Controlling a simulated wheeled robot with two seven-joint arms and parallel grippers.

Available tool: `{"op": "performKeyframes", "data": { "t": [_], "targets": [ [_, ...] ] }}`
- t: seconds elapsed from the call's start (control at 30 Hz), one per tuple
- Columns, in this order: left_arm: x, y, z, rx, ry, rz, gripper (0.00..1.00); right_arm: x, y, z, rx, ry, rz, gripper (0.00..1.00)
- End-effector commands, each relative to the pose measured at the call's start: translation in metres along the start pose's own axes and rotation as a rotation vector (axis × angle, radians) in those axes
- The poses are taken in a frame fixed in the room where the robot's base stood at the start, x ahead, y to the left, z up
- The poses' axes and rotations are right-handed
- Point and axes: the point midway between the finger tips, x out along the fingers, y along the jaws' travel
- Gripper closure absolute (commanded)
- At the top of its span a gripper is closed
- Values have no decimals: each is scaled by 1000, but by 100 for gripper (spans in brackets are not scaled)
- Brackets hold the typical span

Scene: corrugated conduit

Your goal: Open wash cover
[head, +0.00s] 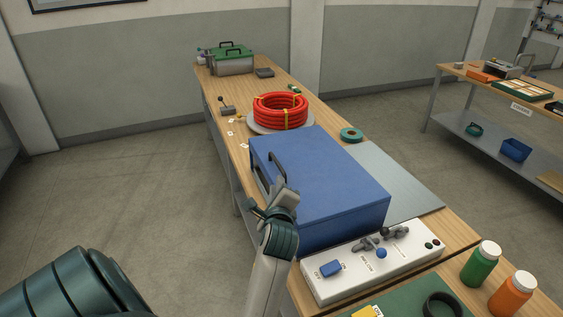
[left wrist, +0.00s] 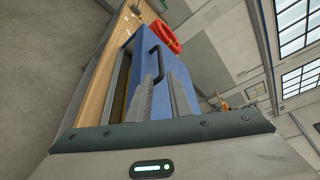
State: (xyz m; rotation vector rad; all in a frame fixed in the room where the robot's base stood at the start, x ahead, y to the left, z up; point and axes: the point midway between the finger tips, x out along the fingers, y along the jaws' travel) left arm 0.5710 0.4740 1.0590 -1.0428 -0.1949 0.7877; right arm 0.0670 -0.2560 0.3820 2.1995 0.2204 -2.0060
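A large blue box-shaped cover (head: 325,180) stands on the wooden bench, with a dark bar handle (head: 277,166) on its left side. The left wrist view also shows the blue cover (left wrist: 175,57) and its handle (left wrist: 158,58), with a dark gap along the lower side. My left gripper (head: 284,190) is close to the handle's near end in the head view. My right gripper is not in view.
A white control panel (head: 345,278) with a blue switch and levers sits in front of the cover. Behind stand a red hose coil (head: 280,110) and a green-lidded metal tank (head: 232,63). Green (head: 480,266) and orange (head: 513,295) bottles stand at right. Floor left is clear.

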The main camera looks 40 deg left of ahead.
Motion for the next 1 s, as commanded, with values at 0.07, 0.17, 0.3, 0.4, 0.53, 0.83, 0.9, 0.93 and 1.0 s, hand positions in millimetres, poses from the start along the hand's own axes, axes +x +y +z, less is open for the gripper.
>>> {"op": "performKeyframes", "data": {
  "t": [0.07, 0.17, 0.3, 0.4, 0.53, 0.83, 0.9, 0.93, 1.0],
  "targets": [
    [0, 0, 0, 0, 1, 0, 82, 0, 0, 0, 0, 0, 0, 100],
    [2, 0, 0, 0, 1, 0, 82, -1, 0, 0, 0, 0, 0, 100],
    [9, -1, 0, 0, 2, 0, 82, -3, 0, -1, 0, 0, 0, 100],
    [19, -1, 0, 0, 2, 0, 82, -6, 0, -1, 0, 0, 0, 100],
    [37, -2, 0, 0, 2, 1, 82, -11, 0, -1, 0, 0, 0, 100],
    [88, -2, 0, -2, 3, 1, 82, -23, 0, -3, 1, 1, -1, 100],
    [99, -2, 0, -1, 2, 1, 82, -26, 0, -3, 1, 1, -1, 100],
    [104, -2, 0, -1, 2, 2, 82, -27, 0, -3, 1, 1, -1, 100],
    [115, -2, 0, -2, 2, 0, 82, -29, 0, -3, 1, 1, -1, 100]
  ]
}}
